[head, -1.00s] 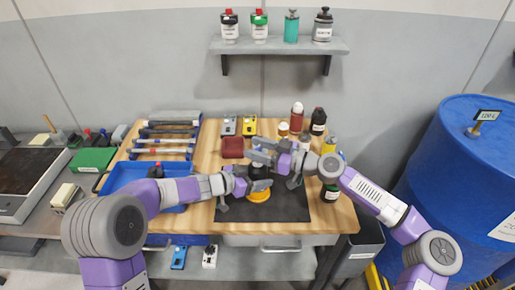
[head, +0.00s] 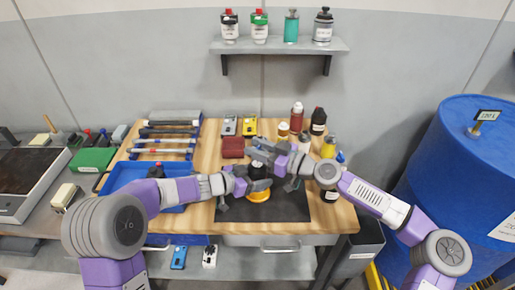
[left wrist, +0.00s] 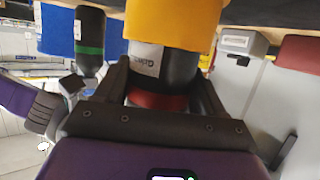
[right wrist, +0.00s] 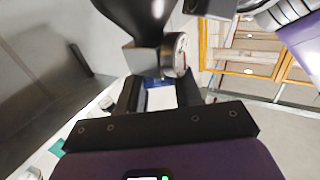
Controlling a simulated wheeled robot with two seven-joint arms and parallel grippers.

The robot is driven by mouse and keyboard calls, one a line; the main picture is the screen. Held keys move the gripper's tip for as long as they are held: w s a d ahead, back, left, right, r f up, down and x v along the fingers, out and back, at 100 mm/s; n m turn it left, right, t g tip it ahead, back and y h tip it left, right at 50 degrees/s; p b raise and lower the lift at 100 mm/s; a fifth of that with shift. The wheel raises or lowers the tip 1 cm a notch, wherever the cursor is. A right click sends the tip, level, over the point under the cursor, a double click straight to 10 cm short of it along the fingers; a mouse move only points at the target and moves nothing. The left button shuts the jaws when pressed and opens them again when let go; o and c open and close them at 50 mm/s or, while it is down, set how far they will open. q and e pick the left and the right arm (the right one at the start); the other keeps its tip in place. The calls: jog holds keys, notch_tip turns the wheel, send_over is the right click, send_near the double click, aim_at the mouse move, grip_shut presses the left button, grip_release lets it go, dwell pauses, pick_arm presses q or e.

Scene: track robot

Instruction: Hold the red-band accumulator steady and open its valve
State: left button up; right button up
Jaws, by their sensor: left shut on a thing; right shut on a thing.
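The accumulator is a black cylinder with a yellow base (head: 259,196), upright on a dark mat (head: 290,206) on the wooden bench. In the left wrist view it appears upside down, with a yellow base (left wrist: 172,22), a white label and a red band (left wrist: 158,101). My left gripper (head: 254,182) is shut on its body around the band; it also shows in the left wrist view (left wrist: 165,85). My right gripper (head: 259,151) is shut at the accumulator's top. In the right wrist view its fingers (right wrist: 159,92) are by a grey valve block with a round gauge (right wrist: 180,54); the gripped part is mostly hidden.
Several bottles (head: 297,116) stand behind my right gripper. A blue tray (head: 122,176) and a tool rack (head: 168,134) are to the left. A red box (head: 232,147) lies behind the accumulator. A large blue barrel (head: 455,170) stands right of the bench.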

pick_arm(q)
jog(key=shift+s, duration=0.1)
pick_arm(e)
jog(key=m+t+h, duration=0.5)
jog(key=t+h, duration=0.1)
jog(key=shift+s+a+r+m+t+h, duration=0.1)
jog(key=shift+s+a+m+t+h, duration=0.2)
jog(key=shift+m, duration=0.1)
jog(key=m+t+h, duration=0.1)
jog(key=m+h, duration=0.1)
jog(key=h, duration=0.1)
jog(key=m+t+h, duration=0.1)
jog(key=m+h, duration=0.1)
jog(key=shift+w+d+h, duration=0.15)
jog(key=shift+w+h, duration=0.05)
jog(key=shift+h, duration=0.2)
pick_arm(q)
jog(key=shift+d, duration=0.1)
pick_arm(e)
jog(key=shift+w+d+m+t+h, duration=0.1)
jog(key=shift+m+t+h, duration=0.05)
jog(key=shift+m+h, duration=0.6)
jog(key=shift+d+m+t+h, duration=0.15)
jog(key=shift+m+h, duration=0.3)
jog(key=shift+h, duration=0.5)
jog(key=o, duration=0.8)
jog(key=shift+o, duration=0.2)
jog(key=s, duration=1.2)
jog(key=shift+a, duration=0.1)
